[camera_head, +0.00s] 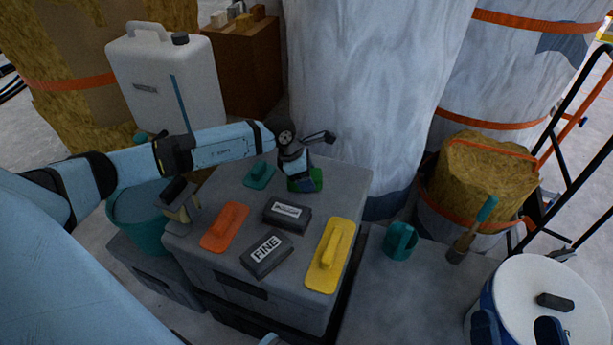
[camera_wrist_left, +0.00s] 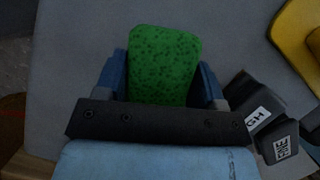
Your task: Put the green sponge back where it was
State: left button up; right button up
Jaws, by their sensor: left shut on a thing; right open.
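The green sponge (camera_head: 316,180) is between the fingers of my left gripper (camera_head: 301,178), at the far right corner of the grey box lid (camera_head: 215,262). In the left wrist view the speckled green sponge (camera_wrist_left: 162,65) sits between two blue fingers; the left gripper (camera_wrist_left: 161,85) is shut on it. The sponge is low over the lid; I cannot tell whether it touches. My right gripper (camera_head: 518,332) is open at the bottom right edge, by the white-lidded bucket, and only partly in view.
On the lid are a teal float (camera_head: 260,174), an orange float (camera_head: 225,227), a yellow float (camera_head: 330,256), a dark block marked FINE (camera_head: 267,254) and another dark block (camera_head: 287,213). A teal mug (camera_head: 400,241) and a brush (camera_head: 471,232) stand right. A white canister (camera_head: 165,85) stands behind.

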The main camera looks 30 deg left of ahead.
pick_arm(q)
jog(key=o, duration=0.4)
jog(key=shift+f, duration=0.15)
jog(key=o, duration=0.5)
